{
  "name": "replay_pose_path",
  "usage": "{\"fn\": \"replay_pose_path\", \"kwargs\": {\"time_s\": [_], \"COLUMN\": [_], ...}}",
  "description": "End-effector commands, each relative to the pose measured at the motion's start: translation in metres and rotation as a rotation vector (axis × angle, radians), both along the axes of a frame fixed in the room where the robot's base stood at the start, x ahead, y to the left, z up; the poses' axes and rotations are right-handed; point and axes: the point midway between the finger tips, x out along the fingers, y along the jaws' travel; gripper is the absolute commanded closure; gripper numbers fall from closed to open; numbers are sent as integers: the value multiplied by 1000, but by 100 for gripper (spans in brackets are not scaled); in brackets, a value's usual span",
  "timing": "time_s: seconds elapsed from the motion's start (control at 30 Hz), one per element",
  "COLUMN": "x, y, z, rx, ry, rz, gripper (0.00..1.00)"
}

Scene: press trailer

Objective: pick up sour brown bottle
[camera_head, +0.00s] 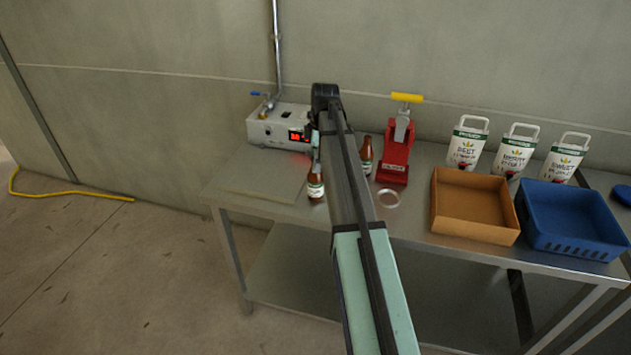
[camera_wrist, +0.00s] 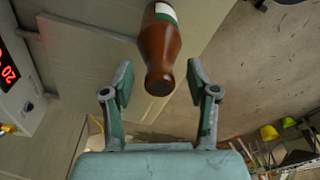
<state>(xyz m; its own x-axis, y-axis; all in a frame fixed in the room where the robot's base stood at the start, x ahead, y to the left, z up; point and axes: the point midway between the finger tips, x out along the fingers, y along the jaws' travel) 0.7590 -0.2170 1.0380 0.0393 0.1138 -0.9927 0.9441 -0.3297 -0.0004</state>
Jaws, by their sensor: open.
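Two brown bottles with white and green labels stand on the steel table in the head view. My gripper is open, with one finger on each side of the bottle's end, and gaps show. My arm hides the fingers in the head view.
The table (camera_head: 415,228) holds a grey box with a red display (camera_head: 280,127), a red press (camera_head: 395,150), a clear ring (camera_head: 388,198), a brown tray (camera_head: 440,205), a blue crate (camera_head: 570,243) and white pouches (camera_head: 467,148).

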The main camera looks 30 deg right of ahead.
Motion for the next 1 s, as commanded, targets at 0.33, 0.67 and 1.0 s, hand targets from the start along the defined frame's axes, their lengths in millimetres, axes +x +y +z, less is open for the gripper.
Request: {"fn": "replay_pose_path", "kwargs": {"time_s": [0.33, 0.67, 1.0], "x": [0, 0, 1], "y": [0, 0, -1], "z": [0, 1, 18], "rx": [0, 0, -1], "ry": [0, 0, -2], "rz": [0, 0, 0], "gripper": [100, 100, 100]}}
